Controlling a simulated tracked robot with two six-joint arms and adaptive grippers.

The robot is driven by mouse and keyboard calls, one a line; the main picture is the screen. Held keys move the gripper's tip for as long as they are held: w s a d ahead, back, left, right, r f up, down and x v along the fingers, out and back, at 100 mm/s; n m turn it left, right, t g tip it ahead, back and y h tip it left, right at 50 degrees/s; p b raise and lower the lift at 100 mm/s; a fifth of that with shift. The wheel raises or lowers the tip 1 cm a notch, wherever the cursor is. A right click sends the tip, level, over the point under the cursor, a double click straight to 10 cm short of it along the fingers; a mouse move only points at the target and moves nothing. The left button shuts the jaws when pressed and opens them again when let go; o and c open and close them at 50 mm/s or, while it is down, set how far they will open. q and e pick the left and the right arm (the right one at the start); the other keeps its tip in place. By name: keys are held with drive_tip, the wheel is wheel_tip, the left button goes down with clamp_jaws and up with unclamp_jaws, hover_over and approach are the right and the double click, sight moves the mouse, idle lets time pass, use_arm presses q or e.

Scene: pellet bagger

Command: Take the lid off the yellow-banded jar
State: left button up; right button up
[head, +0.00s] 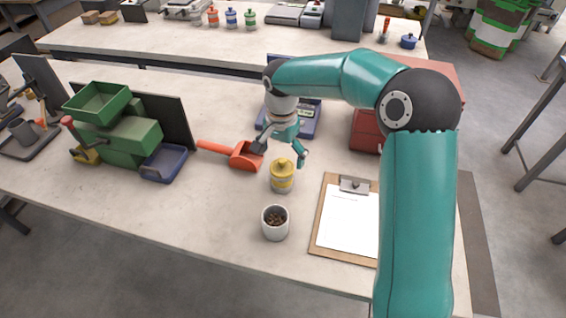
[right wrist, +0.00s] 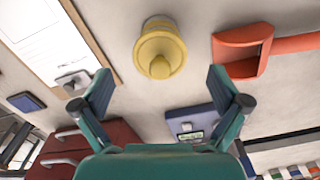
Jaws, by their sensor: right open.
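The yellow-banded jar (head: 282,181) stands upright on the bench, with its yellow knobbed lid (head: 283,165) on top. In the right wrist view the lid (right wrist: 160,52) is seen from above, beyond the fingertips and roughly midway between them. My right gripper (head: 282,152) is open and empty, just behind and above the jar, apart from it. In the right wrist view its two fingers (right wrist: 160,82) are spread wide. My left gripper is not in view.
An orange scoop (head: 246,155) lies close left of the jar. A white cup of pellets (head: 275,223) stands in front of it. A clipboard (head: 345,251) lies to the right. A scale (head: 305,122) and red drawer box (head: 366,131) stand behind. A green bagger (head: 120,137) is farther left.

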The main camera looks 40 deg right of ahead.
sight(282, 165)
drive_tip(key=shift+f, duration=1.25)
drive_tip(key=shift+s, duration=0.1)
drive_tip(key=c, duration=1.4)
drive_tip(key=shift+a, duration=0.1)
drive_tip(key=c, duration=0.4)
drive_tip(key=shift+f, duration=0.1)
